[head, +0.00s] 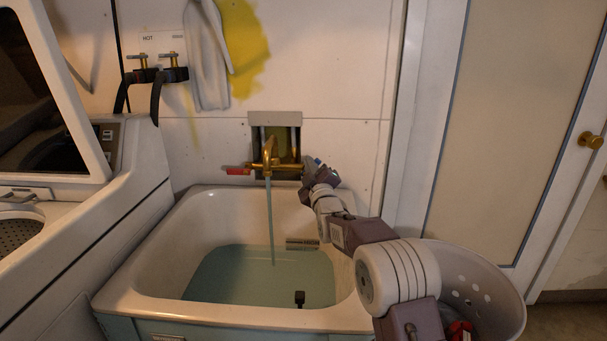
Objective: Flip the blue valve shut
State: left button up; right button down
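A brass faucet (268,155) is on the wall above the sink, and a stream of water runs from its spout. Its red valve handle (238,171) sticks out to the left. Only a small bit of the blue valve (318,161) shows, on the right side of the faucet. My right gripper (312,172) is right at the blue valve and covers most of it. I cannot tell whether the fingers touch it or are open or shut. My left gripper is not in view.
The white sink (160,262) holds a pool of bluish water (235,275). A perforated basket (490,285) stands right of the sink beside my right arm. A washing machine (140,165) is at the left, and a door (500,130) at the right.

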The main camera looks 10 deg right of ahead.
jog(key=shift+s+d+f+m+t+h+b, duration=0.2)
jog(key=shift+d+f+m+h+b, duration=0.3)
jog(key=shift+m+b, duration=0.55)
jog(key=shift+s+d+f+m+t+h+b, duration=0.1)
jog(key=shift+s+d+f+m+h+b, duration=0.1)
jog(key=shift+d+f+m+b, duration=0.85)
jog(key=shift+a+r+b, duration=0.1)
jog(key=shift+a+b, duration=0.2)
jog(key=shift+b, duration=0.05)
notch_tip(320, 180, up, 5)
jog(key=p, duration=0.4)
jog(key=a+f+b+v, duration=0.1)
jog(key=a+b+v, duration=0.1)
jog(key=v, duration=0.8)
jog(key=shift+w, duration=0.2)
